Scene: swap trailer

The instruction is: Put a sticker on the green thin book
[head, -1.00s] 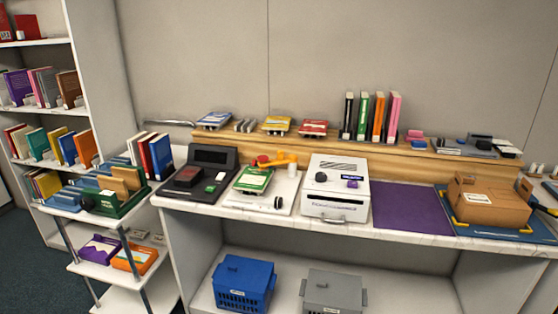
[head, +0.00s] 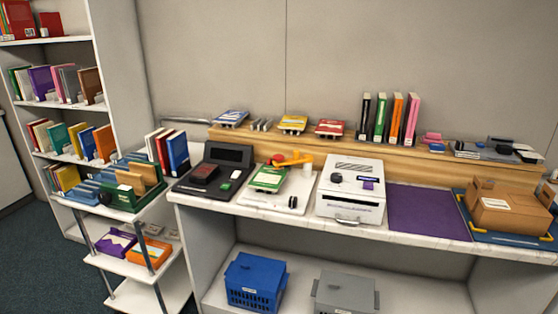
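A thin green book (head: 268,178) with a white label lies flat on a white board (head: 291,201) on the counter. An orange bar-like part and a red knob (head: 279,159) sit just behind it. Another narrow green book (head: 381,118) stands upright in the row on the wooden riser, between a black and an orange one. I cannot tell from the view which green book the task means, nor pick out a sticker. Neither of my grippers shows in the head view.
A black device (head: 214,170) stands left of the board; a white machine (head: 350,189) stands right of it. A purple mat (head: 428,212) lies bare beyond. A cardboard box (head: 504,208) sits at far right. A cart (head: 137,267) stands left, before bookshelves (head: 70,107).

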